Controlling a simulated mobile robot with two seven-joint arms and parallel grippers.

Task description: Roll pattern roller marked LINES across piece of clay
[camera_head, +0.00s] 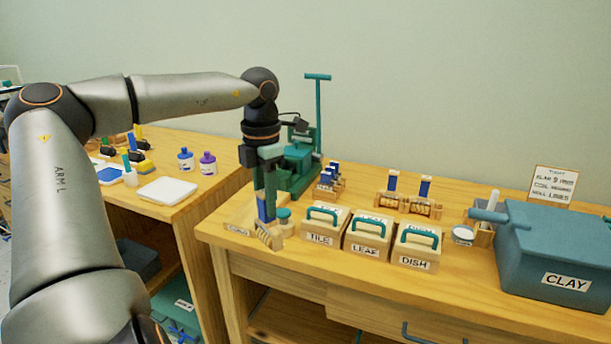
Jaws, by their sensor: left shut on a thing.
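My left gripper (268,186) reaches down over the left end of the workbench. It is shut on the upright blue handle of a pattern roller (270,235). The roller's wooden head shows stripes and is low, close to a wooden block (239,232) with a label that I cannot read surely. I cannot tell whether the head touches anything. I cannot make out a piece of clay under it. A blue-grey box marked CLAY (560,250) stands at the right. My right gripper is not in view.
Wooden blocks with green handles marked TILE (321,239), LEAF (364,251) and DISH (413,262) stand right of the roller. Blue-handled tools (393,184) stand in racks behind. A green press (297,160) rises behind the gripper. A small sign (553,185) stands at the back right.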

